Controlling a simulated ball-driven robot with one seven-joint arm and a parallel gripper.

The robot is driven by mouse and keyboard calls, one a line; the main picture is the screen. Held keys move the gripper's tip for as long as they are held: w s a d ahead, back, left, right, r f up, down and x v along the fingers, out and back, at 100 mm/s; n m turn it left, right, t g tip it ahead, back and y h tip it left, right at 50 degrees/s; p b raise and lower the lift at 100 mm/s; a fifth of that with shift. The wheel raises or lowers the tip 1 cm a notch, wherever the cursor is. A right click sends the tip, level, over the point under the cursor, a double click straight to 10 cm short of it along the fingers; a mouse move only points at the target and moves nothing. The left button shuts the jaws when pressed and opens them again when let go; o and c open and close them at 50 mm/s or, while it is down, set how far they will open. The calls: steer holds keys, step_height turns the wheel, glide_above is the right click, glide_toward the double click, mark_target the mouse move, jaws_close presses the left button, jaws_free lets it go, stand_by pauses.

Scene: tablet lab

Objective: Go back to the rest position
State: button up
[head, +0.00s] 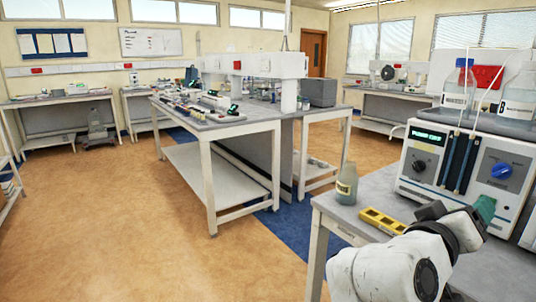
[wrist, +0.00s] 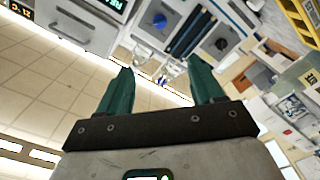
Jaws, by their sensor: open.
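My gripper (head: 484,210) shows in the head view at the lower right, at the end of my white arm. It is over the grey bench, in front of the pump machine (head: 470,190). In the wrist view my gripper (wrist: 160,72) has its two green fingers spread apart with nothing between them. The wrist view is rotated, with the ceiling at the lower left. In the head view one green finger shows clearly; the other is hard to make out.
A bottle (head: 346,184) stands on the near bench (head: 335,212), left of a yellow tray-like piece (head: 383,221). Clear bottles (head: 520,95) stand on top of the machine. A long workbench (head: 215,128) is in the middle of the room. The floor at left is open.

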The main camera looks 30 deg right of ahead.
steer(key=w+a+f+n+t+y+p, duration=0.1)
steer(key=a+f+n+t+y+p, duration=0.2)
steer(key=f, duration=0.6)
steer(key=w+a+f+n+y+p, duration=0.1)
steer(key=a+f+n+y+p, duration=0.15)
steer(key=f+y, duration=0.55)
steer(key=s+a+f+n+g+y+p, duration=0.2)
steer(key=s+a+f+y, duration=0.4)
steer(key=s+a+f, duration=0.7)
step_height(320, 180, down, 3)
steer(key=a+g+p, duration=0.1)
steer(key=a, duration=0.1)
steer(key=shift+a+g+y+p, duration=0.3)
steer(key=shift+a+y, duration=0.1)
steer(key=shift+f, duration=0.1)
steer(key=shift+c, duration=0.2)
